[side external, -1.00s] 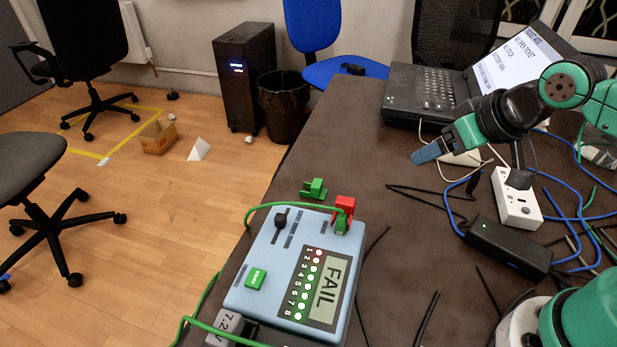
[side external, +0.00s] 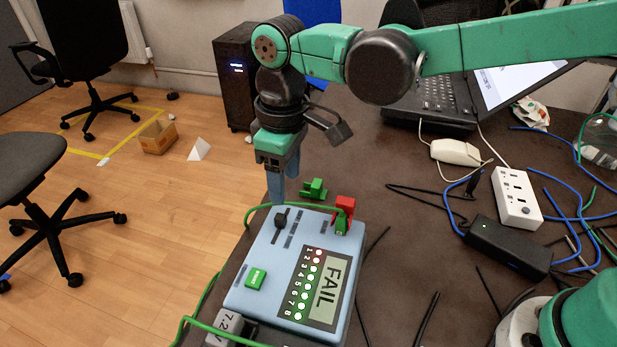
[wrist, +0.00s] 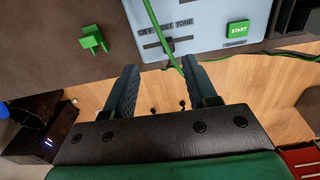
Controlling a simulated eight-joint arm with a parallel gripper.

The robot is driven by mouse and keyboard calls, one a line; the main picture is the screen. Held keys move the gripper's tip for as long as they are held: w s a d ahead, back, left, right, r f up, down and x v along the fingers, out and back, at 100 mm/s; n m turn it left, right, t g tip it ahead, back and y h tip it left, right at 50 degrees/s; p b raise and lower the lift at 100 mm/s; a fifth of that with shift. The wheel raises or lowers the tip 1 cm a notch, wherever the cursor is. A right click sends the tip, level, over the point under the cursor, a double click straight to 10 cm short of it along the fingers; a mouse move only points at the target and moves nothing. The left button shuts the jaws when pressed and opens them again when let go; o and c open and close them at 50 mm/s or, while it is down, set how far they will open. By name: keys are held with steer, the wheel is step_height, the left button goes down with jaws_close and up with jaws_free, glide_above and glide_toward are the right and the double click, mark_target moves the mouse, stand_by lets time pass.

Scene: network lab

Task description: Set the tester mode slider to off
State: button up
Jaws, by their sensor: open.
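The tester (side external: 265,283) is a pale blue box on the table, with FAIL on its display (side external: 328,292) and a green START button (side external: 255,277).
A green cable (side external: 262,207) runs across the tester's far edge, and in the wrist view it passes between my fingertips. A green connector (side external: 314,188) and a red plug (side external: 345,204) are close to the right. A power strip (side external: 515,197) and black adapter (side external: 508,247) lie farther right.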

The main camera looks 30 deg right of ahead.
mark_target(281, 216)
steer(key=shift+a+f, duration=0.6)
steer(key=shift+a, duration=0.05)
steer(key=shift+f, duration=2.6)
jaws_close()
